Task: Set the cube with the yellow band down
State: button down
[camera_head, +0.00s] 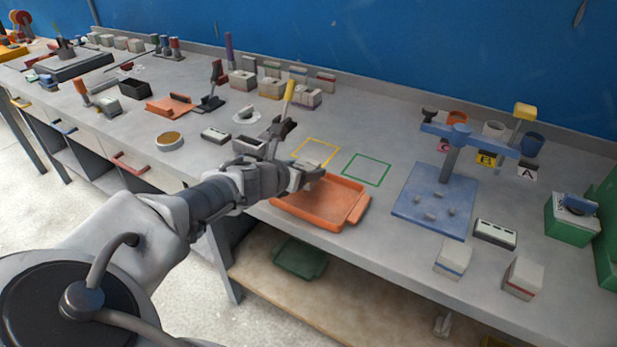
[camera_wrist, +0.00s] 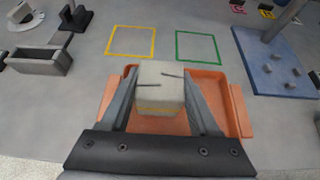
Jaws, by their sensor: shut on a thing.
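The pale cube with the yellow band (camera_wrist: 160,88) is between the fingers of my gripper (camera_wrist: 160,76), its band low on the side facing the wrist camera. In the head view my gripper (camera_head: 304,180) is over the back part of the orange tray (camera_head: 300,216); the cube is mostly hidden there. In the wrist view the tray (camera_wrist: 238,105) shows behind and on both sides of the cube. I cannot tell the exact height of the cube above the tray. A yellow square outline (camera_wrist: 131,56) and a green square outline (camera_wrist: 197,61) lie beyond the tray, both empty.
A blue board with a post (camera_head: 415,208) stands right of the tray. Cubes with a blue band (camera_head: 453,258) and a red band (camera_head: 523,278) sit near the front edge. A dark open box (camera_head: 249,145) is left of the yellow outline. Several banded blocks line the back.

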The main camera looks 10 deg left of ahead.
jog(key=shift+f+b, duration=0.5)
jog(key=shift+f, duration=1.15)
jog(key=shift+f, duration=0.2)
jog(key=shift+c, duration=0.6)
grip_release()
jog(key=shift+r, duration=0.3)
